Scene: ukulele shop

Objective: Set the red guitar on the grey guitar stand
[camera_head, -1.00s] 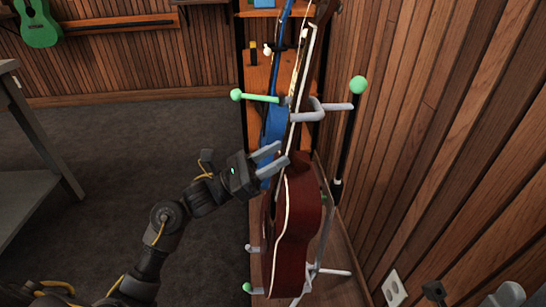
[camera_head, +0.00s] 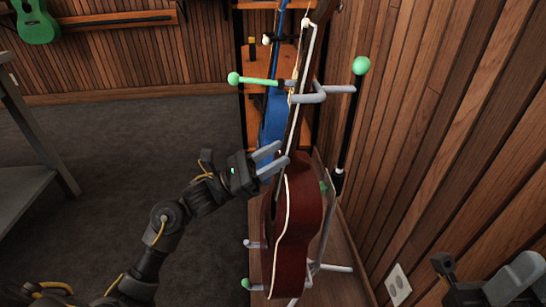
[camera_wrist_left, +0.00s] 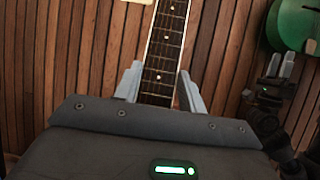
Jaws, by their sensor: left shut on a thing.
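The red guitar (camera_head: 300,222) stands nearly upright, its body edge-on in the head view. My left gripper (camera_head: 275,160) is shut on its neck just above the body; the wrist view shows the neck (camera_wrist_left: 161,55) between the fingers. The grey guitar stand (camera_head: 308,97) has green-tipped arms. The neck passes at its upper yoke, and the body is by its lower arms. I cannot tell whether the body rests on them. My right gripper (camera_wrist_left: 280,66) shows with its fingers apart and empty in the wrist view.
A blue instrument (camera_head: 273,130) stands close behind the red guitar. A wood-slat wall (camera_head: 445,130) is close on the right. A green ukulele (camera_head: 38,22) hangs at the back left. A grey table (camera_head: 25,195) stands at the left; dark floor lies clear between.

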